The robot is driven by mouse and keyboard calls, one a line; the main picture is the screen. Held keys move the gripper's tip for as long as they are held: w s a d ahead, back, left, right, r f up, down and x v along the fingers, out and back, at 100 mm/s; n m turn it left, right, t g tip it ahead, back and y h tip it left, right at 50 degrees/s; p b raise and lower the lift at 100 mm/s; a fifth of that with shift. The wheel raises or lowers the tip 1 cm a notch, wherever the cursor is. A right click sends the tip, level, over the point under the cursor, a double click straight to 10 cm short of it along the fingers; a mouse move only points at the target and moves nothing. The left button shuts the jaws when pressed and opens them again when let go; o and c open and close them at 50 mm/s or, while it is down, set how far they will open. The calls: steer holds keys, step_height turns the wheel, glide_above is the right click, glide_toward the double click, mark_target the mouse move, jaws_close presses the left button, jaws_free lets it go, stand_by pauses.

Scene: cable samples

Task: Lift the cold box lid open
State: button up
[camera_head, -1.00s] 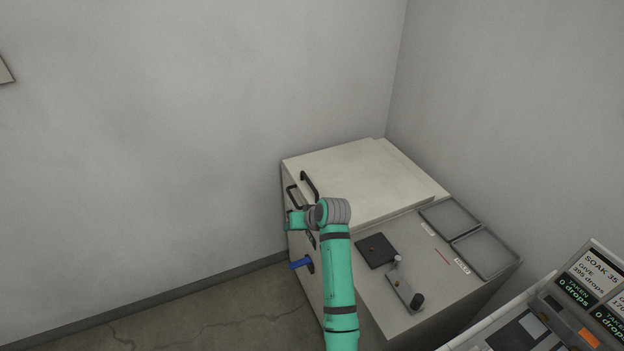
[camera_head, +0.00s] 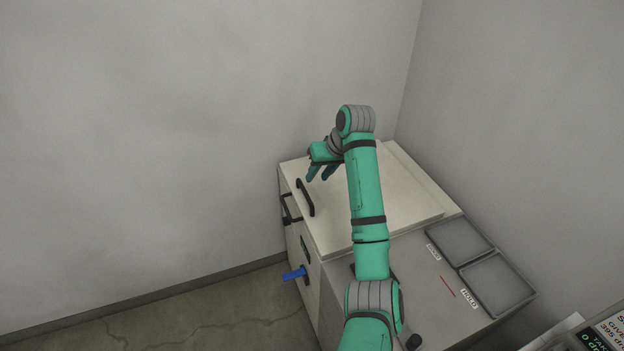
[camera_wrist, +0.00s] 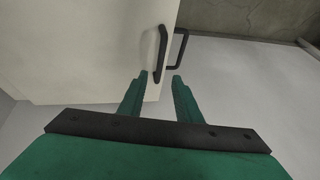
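The cold box lid (camera_head: 405,195) is a pale, flat panel on top of the box, lying closed. A black bar handle (camera_head: 306,197) stands on the lid near its left edge; it also shows in the wrist view (camera_wrist: 161,52). My gripper (camera_head: 321,174) is above the lid near the far end of this handle. In the wrist view my gripper (camera_wrist: 159,78) is open, its two green fingers apart with nothing held between them. The handle's near end appears just beyond the fingertips, and I cannot tell whether they touch.
Two grey trays (camera_head: 460,241) (camera_head: 497,285) sit on the counter at right. Walls stand close behind and to the right. Bare floor (camera_head: 190,325) lies at lower left.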

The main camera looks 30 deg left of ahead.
mark_target(306, 192)
steer(key=x, duration=0.9)
steer(key=shift+s+a, duration=0.15)
steer(key=shift+a, duration=0.1)
steer(key=shift+w+a+f, duration=0.2)
steer(key=shift+w+f, duration=0.1)
steer(key=shift+f, duration=0.45)
steer(key=shift+r, duration=0.1)
jaws_close()
